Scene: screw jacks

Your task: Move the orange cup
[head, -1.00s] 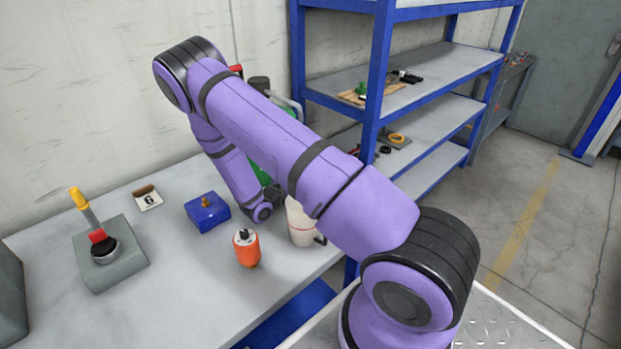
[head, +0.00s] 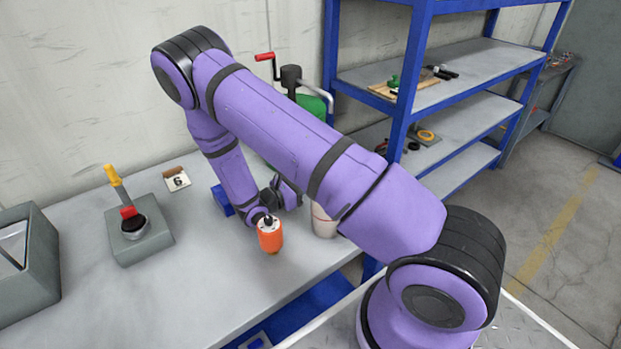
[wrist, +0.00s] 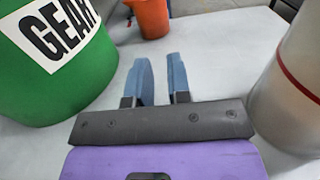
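The orange cup (wrist: 152,16) stands on the table at the top of the wrist view, beyond the fingertips and slightly to their left. Its upper part is cut off by the frame edge. I cannot make it out in the head view, where my arm covers much of the table. My gripper (wrist: 160,62) has its two blue fingers apart with nothing between them. It points toward the cup, with clear tabletop in between. In the head view my gripper is mostly hidden behind my wrist.
A green GEAR container (wrist: 58,60) is close on the left of my gripper, and a white container with a red stripe (wrist: 290,85) close on the right.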

